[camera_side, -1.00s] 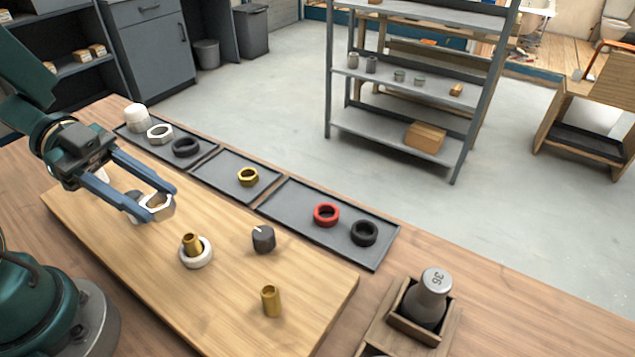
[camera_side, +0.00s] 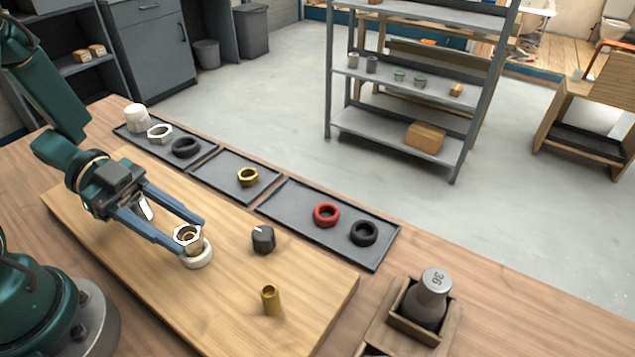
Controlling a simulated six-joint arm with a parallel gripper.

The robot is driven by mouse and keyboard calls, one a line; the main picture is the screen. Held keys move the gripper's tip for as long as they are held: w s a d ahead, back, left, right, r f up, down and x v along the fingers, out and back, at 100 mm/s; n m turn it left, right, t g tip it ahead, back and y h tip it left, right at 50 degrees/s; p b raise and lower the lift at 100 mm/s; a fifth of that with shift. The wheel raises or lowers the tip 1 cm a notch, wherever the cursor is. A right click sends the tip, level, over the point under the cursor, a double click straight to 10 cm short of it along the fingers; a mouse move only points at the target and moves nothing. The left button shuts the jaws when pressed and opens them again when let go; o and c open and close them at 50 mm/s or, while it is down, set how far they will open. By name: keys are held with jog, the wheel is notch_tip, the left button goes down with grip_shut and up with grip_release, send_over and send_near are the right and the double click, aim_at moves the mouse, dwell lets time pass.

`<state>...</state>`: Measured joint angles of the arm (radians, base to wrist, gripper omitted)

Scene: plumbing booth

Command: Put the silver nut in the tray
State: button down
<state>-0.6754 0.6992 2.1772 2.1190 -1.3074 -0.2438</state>
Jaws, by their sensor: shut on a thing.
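My gripper (camera_side: 188,238) is shut on a silver nut (camera_side: 178,233). It holds the nut at the brass stub that stands in a white ring (camera_side: 198,258) on the wooden board. Brass shows through the nut's hole; I cannot tell whether the nut is around the stub or just above it. The left tray (camera_side: 160,152) holds a white cap (camera_side: 136,117), a pale silver hex nut (camera_side: 160,128) and a black ring (camera_side: 187,147). The middle tray (camera_side: 215,179) holds a brass nut (camera_side: 247,177). The right tray (camera_side: 290,205) holds a red ring (camera_side: 326,214) and a black ring (camera_side: 364,233).
A dark knob-like piece (camera_side: 263,239) and an upright brass tube (camera_side: 271,300) stand on the wooden board (camera_side: 220,310). A grey weight (camera_side: 430,298) sits in a wooden holder at lower right. The board between the ring and the trays is mostly clear.

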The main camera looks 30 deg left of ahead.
jog(key=shift+f, duration=0.25)
jog(key=shift+f, duration=0.4)
jog(key=shift+c, duration=2.1)
grip_release()
jog(key=shift+r, duration=0.1)
